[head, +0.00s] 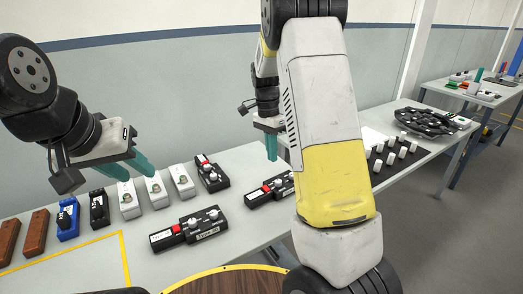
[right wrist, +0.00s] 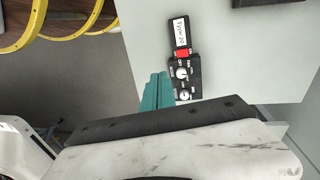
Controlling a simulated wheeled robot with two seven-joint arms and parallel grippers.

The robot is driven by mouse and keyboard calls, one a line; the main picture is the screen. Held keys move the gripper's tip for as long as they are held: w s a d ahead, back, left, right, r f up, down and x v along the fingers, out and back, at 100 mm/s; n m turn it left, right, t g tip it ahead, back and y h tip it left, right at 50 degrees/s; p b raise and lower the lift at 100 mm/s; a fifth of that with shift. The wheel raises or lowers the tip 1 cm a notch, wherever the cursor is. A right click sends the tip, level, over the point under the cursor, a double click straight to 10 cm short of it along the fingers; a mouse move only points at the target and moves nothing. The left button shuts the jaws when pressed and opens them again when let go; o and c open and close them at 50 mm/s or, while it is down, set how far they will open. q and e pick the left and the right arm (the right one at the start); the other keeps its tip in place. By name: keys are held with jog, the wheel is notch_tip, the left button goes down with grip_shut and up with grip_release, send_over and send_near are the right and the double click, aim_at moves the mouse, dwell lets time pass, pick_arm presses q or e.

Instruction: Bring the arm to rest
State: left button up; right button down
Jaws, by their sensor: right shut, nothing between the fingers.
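My left gripper (head: 142,168), with teal fingers, hangs above the grey table near a row of white modules; its jaw opening is not clear from this angle. My right gripper (head: 271,154) is over the table, partly hidden by my right arm. In the right wrist view its teal fingers (right wrist: 156,92) are together, shut and empty. They appear beside a black module (right wrist: 184,70) with a red part and white knobs; I cannot tell whether they touch it. In the head view a black module (head: 265,192) lies below the right gripper, partly hidden by my arm.
On the table stand brown blocks (head: 36,232), a blue module (head: 68,218), white modules (head: 153,190) and black modules (head: 189,229). A yellow-edged round wooden surface (head: 225,282) is at the front. White pegs (head: 390,157) and a dark tray (head: 430,121) lie at the right.

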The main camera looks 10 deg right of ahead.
jog(key=s+a+r+n+t+y, duration=0.3)
jog(key=s+r+n, duration=0.4)
jog(key=s+r, duration=0.55)
jog(key=s+r+n+t, duration=0.1)
jog(key=s+n+t, duration=0.1)
jog(key=s, duration=0.4)
jog(key=s+a+r+n+t, duration=0.1)
jog(key=s+r+n+t, duration=0.1)
jog(key=s+n, duration=0.2)
jog(key=shift+s+a+n+t, duration=0.15)
jog(key=shift+s+n+t, duration=0.2)
jog(key=shift+s, duration=0.65)
